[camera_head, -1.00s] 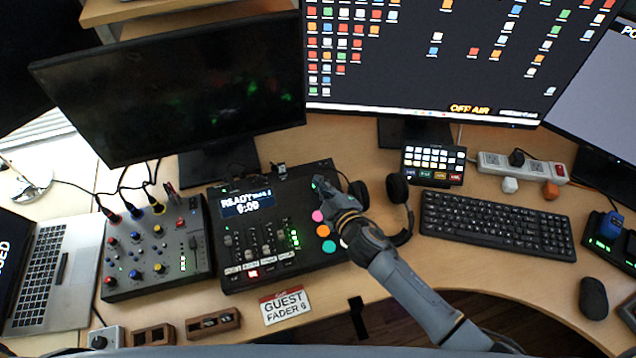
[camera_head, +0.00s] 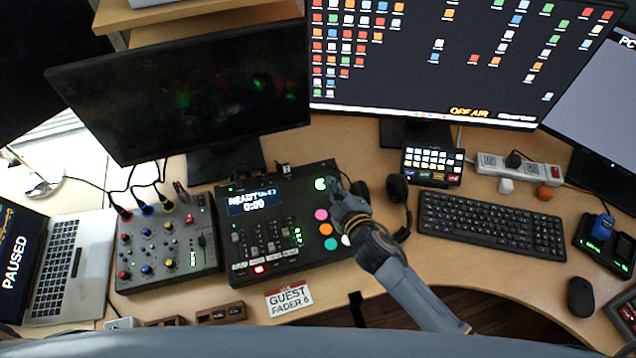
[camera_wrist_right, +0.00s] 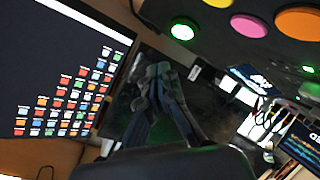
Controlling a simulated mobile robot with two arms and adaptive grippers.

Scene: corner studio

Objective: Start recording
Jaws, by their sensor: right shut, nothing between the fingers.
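The black recorder console (camera_head: 290,268) lies on the desk. Its small display (camera_head: 252,202) reads READY and what looks like 0:00. Near its top right is a green-lit round button (camera_head: 320,184), also in the right wrist view (camera_wrist_right: 182,31). Below it sit a pink pad (camera_head: 321,214), an orange pad (camera_head: 325,229) and a green pad (camera_head: 331,244). My right gripper (camera_head: 336,184) is shut and empty, just right of the lit button; I see no contact. Its closed fingers also show in the right wrist view (camera_wrist_right: 157,75). My left gripper is not in view.
A smaller mixer (camera_head: 165,245) stands left of the console, with a laptop (camera_head: 70,265) reading PAUSED beyond it. Headphones (camera_head: 398,190) lie right of my gripper, then a keyboard (camera_head: 490,222). Monitors (camera_head: 185,95) stand behind. A GUEST FADER 6 card (camera_head: 289,299) lies in front.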

